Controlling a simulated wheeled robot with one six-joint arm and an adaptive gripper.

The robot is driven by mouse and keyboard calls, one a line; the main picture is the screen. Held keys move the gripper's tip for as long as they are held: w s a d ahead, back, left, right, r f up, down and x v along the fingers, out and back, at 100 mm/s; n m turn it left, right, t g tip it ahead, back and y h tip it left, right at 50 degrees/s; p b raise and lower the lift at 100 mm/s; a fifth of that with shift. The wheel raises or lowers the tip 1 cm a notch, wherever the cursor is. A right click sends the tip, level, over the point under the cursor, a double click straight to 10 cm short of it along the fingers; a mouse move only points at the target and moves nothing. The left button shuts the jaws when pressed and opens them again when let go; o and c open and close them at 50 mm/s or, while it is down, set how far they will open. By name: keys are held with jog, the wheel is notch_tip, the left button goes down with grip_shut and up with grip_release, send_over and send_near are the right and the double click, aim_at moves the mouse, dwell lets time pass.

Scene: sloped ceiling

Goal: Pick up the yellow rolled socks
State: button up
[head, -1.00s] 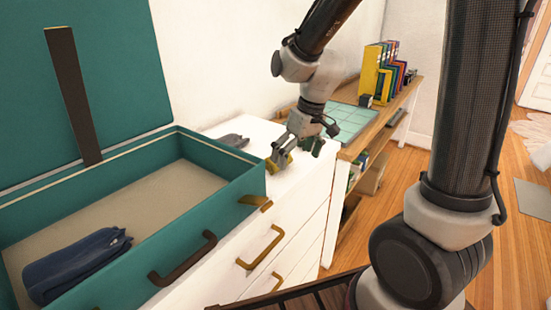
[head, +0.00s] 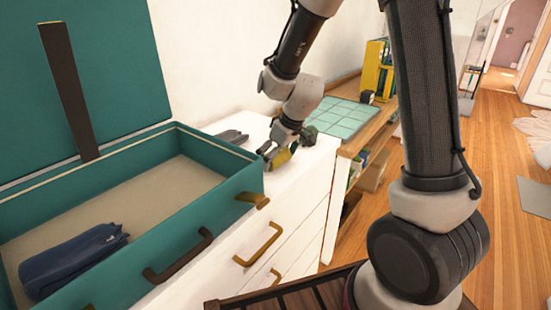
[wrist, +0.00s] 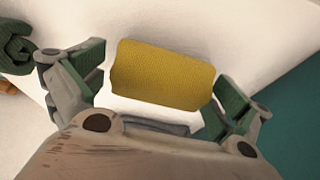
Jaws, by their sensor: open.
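The yellow rolled socks (head: 279,158) lie on top of the white dresser (head: 290,182), near the right end of the teal suitcase. In the wrist view the socks (wrist: 162,75) show as a mustard-yellow roll lying crosswise between the fingers. My gripper (wrist: 160,86) is open, one finger beside each end of the roll. The right finger is very close to the roll's right end; I cannot tell whether it touches. A gap shows at the left end. In the head view my gripper (head: 281,148) partly hides the socks.
The open teal suitcase (head: 215,205) stands left, with folded dark blue cloth (head: 72,260) inside. A grey item (head: 232,136) lies behind my gripper. A dark green object (wrist: 15,50) lies beyond the left finger. A wooden shelf (head: 385,125) with a pale green gridded mat (head: 343,116) stands right.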

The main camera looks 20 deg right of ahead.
jog(key=shift+c, duration=0.4)
jog(key=c, duration=1)
